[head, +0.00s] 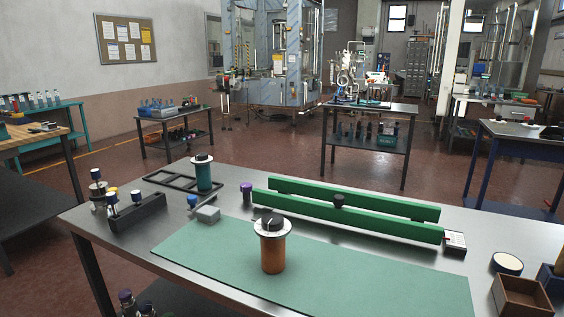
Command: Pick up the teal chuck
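The teal chuck (204,179) is a teal cylinder with a pale collar and a dark top. It stands upright at the far left of the metal table, at the right part of a black open frame (162,180). I cannot tell whether it sits in one of the frame's openings. A similar chuck with an orange-brown body (272,254), a wide white collar and a black top stands upright on the green mat, nearer to me. Neither of my grippers is in view.
The green mat (380,287) is mostly bare. Two green rails (360,212) with a dark knob lie behind it. A grey block (208,214), a purple-topped piece (246,193) and a black rack (138,214) are near the chuck. A brown box (522,297) is at right.

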